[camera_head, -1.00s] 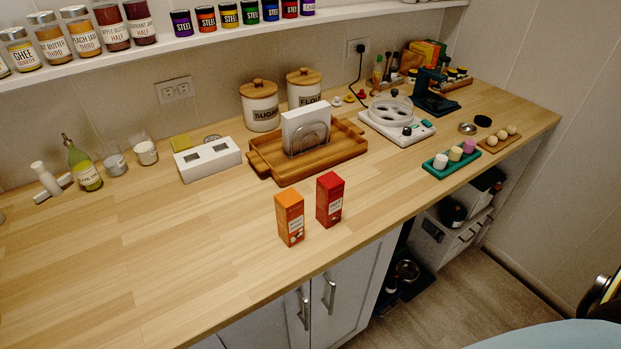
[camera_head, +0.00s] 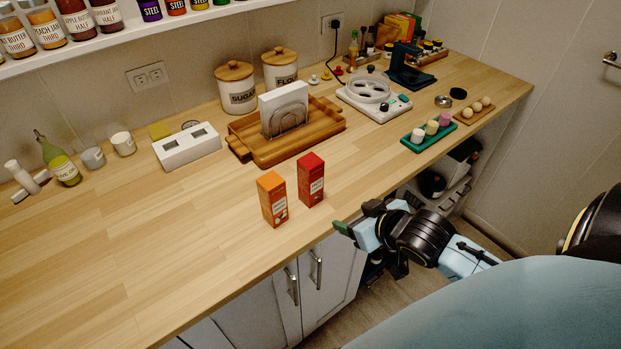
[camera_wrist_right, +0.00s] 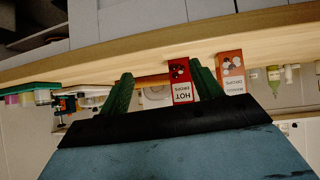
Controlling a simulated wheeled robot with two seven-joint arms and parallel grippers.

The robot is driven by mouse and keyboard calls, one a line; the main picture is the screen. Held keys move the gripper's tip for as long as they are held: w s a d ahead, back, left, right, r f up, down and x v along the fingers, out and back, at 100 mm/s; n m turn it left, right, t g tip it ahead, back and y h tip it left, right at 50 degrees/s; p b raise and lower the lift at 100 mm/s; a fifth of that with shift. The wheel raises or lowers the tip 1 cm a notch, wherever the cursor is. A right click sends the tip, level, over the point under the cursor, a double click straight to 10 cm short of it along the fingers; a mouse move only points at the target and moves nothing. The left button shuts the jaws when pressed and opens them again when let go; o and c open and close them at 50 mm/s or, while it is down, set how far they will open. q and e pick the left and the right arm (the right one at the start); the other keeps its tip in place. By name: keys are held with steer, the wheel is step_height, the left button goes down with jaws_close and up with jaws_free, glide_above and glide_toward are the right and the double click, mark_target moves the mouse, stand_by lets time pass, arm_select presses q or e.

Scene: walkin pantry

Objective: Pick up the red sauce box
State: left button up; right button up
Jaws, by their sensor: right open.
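The red sauce box (camera_head: 311,180) stands upright on the wooden counter near its front edge. An orange box (camera_head: 272,199) stands just left of it. My right gripper (camera_head: 345,226) is off the counter's front edge, to the right of and nearer than the red box, and does not touch it. In the right wrist view the picture is upside down; the open green fingers (camera_wrist_right: 165,92) show with the red box (camera_wrist_right: 181,82) between them in the line of sight, and the orange box (camera_wrist_right: 231,72) beside the finger at right. My left gripper is not in view.
A wooden tray (camera_head: 245,153) with a napkin holder is behind the boxes. A white two-slot block (camera_head: 188,147) stands left of it. A teal tray of cups (camera_head: 411,147) is to the right. The counter's left front is clear.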

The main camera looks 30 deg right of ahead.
mark_target(306, 161)
step_height(306, 161, up, 11)
steer(key=w+a+t+y, duration=0.1)
steer(key=w+t+y, duration=0.1)
steer(key=w+t, duration=0.1)
steer(key=shift+n, duration=0.4)
steer(key=x, duration=0.6)
steer(key=shift+w+a, duration=0.2)
steer(key=shift+a, duration=0.05)
steer(key=shift+b+x, duration=0.35)
steer(key=shift+x, duration=2.75)
steer(key=shift+a+f, duration=0.1)
steer(key=shift+a, duration=0.05)
steer(key=shift+s, duration=0.1)
steer(key=c, duration=1.2)
